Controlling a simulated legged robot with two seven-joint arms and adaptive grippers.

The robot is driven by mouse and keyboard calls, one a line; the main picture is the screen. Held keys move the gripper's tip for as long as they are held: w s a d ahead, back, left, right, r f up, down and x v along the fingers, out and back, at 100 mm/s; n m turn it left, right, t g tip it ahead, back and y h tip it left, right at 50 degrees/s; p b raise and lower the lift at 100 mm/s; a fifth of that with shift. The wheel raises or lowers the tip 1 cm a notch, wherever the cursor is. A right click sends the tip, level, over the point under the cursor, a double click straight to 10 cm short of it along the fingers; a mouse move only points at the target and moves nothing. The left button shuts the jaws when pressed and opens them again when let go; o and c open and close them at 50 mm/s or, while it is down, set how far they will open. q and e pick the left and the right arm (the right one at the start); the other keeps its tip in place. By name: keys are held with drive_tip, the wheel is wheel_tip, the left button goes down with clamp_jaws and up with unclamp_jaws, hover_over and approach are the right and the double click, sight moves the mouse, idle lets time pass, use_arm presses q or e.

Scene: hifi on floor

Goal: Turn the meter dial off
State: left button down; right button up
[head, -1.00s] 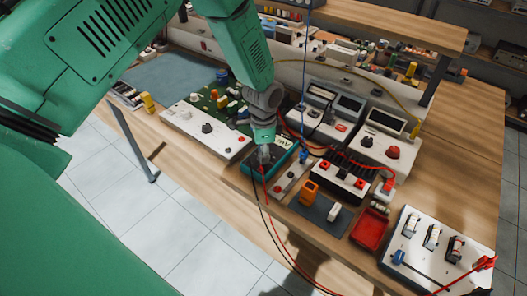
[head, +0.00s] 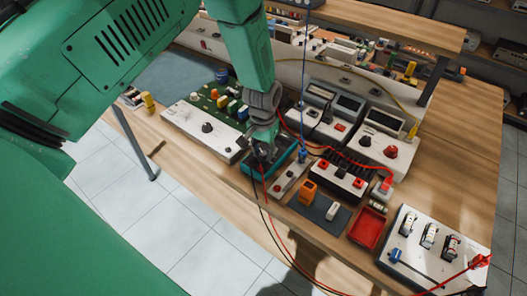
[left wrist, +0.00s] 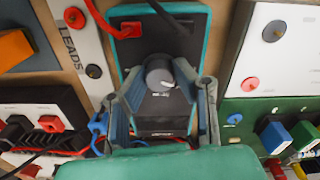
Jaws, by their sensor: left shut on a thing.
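The meter (head: 280,163) has a dark face and a teal case and lies on the wooden bench, partly hidden by my arm in the head view. In the left wrist view its round grey dial (left wrist: 160,72) with a white mark sits between my fingertips. My left gripper (head: 262,152) reaches down onto the meter and is shut on the dial; its fingers flank the dial in the left wrist view (left wrist: 160,85). A red plug (left wrist: 131,29) and a black lead are in the meter. My right gripper is not in view.
Red and black leads (head: 278,241) hang over the bench front. A LEADS strip (left wrist: 73,45) lies beside the meter. A green circuit board (head: 222,98), bench instruments (head: 380,143) and a red tray (head: 367,228) stand close around. A panel with switches (head: 430,245) is at right.

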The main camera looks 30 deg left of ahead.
sight(263, 153)
use_arm(q)
drive_tip(key=shift+n, duration=2.2)
drive_tip(key=c, duration=1.3)
unclamp_jaws()
drive_tip(key=shift+r, duration=0.2)
wheel_tip(263, 153, up, 12)
drive_tip(key=shift+f, duration=0.25)
